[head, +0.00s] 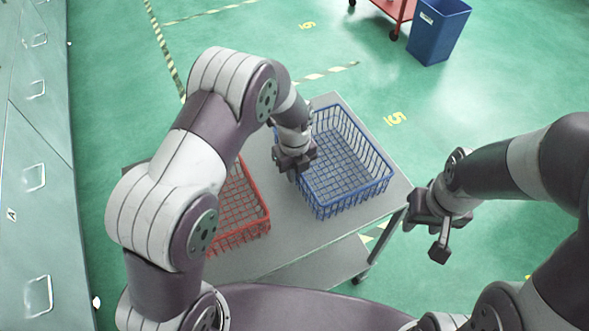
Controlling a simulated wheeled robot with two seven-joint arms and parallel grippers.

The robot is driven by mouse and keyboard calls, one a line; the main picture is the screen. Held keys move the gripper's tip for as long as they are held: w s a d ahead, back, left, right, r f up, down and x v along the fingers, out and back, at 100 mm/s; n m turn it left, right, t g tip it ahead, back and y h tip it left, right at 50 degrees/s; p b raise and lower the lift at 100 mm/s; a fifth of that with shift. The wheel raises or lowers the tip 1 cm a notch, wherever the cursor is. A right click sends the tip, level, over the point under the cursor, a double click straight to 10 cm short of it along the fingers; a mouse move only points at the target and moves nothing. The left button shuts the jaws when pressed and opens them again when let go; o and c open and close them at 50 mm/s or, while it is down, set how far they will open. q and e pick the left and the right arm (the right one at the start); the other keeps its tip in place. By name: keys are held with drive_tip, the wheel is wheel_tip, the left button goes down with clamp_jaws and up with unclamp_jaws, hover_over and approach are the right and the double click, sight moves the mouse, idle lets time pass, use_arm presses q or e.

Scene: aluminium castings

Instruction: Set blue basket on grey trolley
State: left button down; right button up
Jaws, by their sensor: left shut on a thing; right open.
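The blue basket (347,165) is an empty wire basket on the right part of the grey trolley (297,238). It looks upright over the trolley's top; whether its base fully touches the top is hard to tell. My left gripper (297,172) is shut on the basket's left rim. Its fingertips are partly hidden by its own body. My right gripper (424,232) is open and empty, off the trolley's right edge and apart from the basket.
A red wire basket (240,212) stands on the trolley's left part, partly hidden by my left arm. A blue bin (437,32) and a red cart (392,12) stand at the back. Grey cabinets (38,200) line the left. Green floor is clear beyond the trolley.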

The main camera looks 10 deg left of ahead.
use_arm(q)
drive_tip(key=c, duration=1.2)
unclamp_jaws()
drive_tip(key=shift+s, duration=0.1)
